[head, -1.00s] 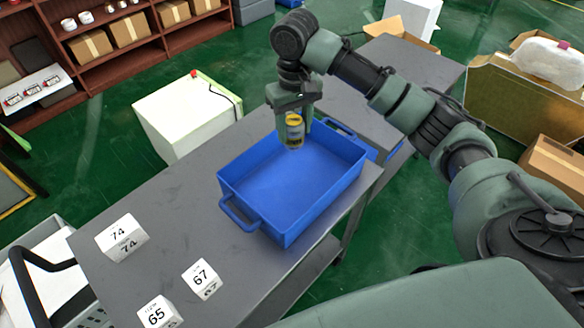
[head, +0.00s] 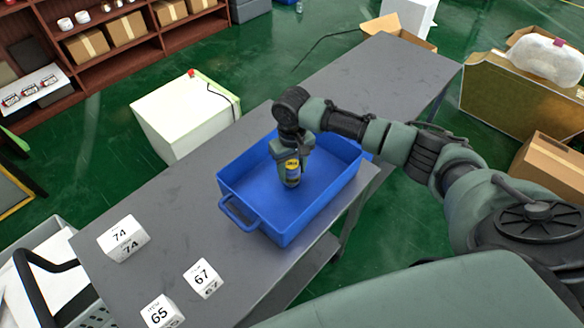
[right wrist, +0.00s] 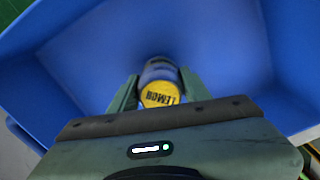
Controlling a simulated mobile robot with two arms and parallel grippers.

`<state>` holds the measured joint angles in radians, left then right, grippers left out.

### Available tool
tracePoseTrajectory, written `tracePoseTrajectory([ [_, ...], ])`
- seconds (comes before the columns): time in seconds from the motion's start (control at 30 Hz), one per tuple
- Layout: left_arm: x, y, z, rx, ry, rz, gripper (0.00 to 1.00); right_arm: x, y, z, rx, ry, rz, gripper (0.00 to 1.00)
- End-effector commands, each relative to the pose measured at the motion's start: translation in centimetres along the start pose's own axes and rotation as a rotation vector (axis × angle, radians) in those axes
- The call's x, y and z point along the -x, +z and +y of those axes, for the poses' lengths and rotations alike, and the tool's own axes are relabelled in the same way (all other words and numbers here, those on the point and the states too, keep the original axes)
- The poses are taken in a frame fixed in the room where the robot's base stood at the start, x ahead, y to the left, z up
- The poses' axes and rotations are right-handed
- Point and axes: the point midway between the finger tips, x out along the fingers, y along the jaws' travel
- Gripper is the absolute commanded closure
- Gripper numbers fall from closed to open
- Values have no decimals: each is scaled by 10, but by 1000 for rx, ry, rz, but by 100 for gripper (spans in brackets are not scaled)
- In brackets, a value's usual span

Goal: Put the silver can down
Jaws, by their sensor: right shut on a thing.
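The can (head: 292,174) has a yellow end and a blue-grey body in the head view. In the right wrist view, the can (right wrist: 160,84) shows a yellow top lettered "LEMON". My right gripper (head: 291,163) is shut on it, with a finger on each side. The can is upright inside the blue tray (head: 318,203), low between its walls. I cannot tell whether its base touches the tray floor. The rest of the tray looks empty. My left gripper is not in view.
The tray stands on a long grey table (head: 172,222). Number blocks 74 (head: 123,238), 67 (head: 203,279) and 65 (head: 161,311) stand at its near left. A white box (head: 184,115) stands beyond the table. The table's far right part is bare.

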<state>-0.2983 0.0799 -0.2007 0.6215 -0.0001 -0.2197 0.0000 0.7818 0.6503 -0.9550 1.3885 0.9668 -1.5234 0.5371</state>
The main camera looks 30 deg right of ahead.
Motion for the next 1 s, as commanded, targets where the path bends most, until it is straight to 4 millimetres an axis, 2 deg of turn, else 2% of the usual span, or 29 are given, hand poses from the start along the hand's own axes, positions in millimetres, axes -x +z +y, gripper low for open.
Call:
tracePoseTrajectory([
  [0.27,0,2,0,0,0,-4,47,-2,0,0,0,-1,0,100],
  [0.3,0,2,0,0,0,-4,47,-2,0,0,1,-1,0,47],
  [0.37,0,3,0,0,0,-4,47,-2,0,0,1,-1,0,31],
  [0.77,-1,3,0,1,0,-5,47,3,-1,0,0,0,2,31],
  [0.87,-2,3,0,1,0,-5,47,16,-2,0,0,0,4,31],
  [1.0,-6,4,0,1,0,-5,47,44,-2,-1,2,-2,6,31],
])
